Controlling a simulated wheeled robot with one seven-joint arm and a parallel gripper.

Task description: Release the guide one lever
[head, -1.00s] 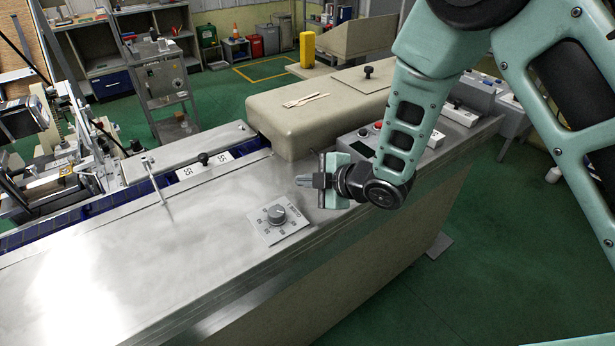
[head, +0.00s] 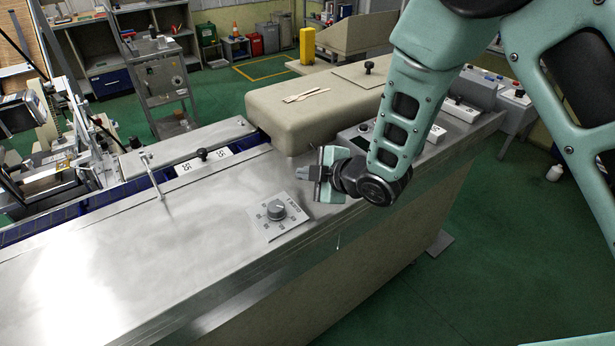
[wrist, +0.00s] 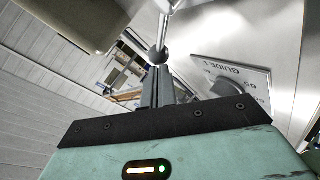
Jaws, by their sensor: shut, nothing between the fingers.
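The guide one lever (head: 152,172) is a thin metal rod standing at the rail on the left part of the steel bench top. In the wrist view a metal rod with a ball end, which looks like this lever (wrist: 158,56), lines up with my fingertips; I cannot tell the gap there. My gripper (head: 304,176) is shut and empty above the bench, pointing left, well to the right of the lever in the head view. Its closed fingers also show in the wrist view (wrist: 157,80).
The GUIDE 1 dial plate (head: 276,213) lies on the bench below and left of my gripper; it also shows in the wrist view (wrist: 230,80). A beige cover (head: 320,115) with wooden sticks stands behind my gripper. A black knob (head: 203,154) stands near the rail.

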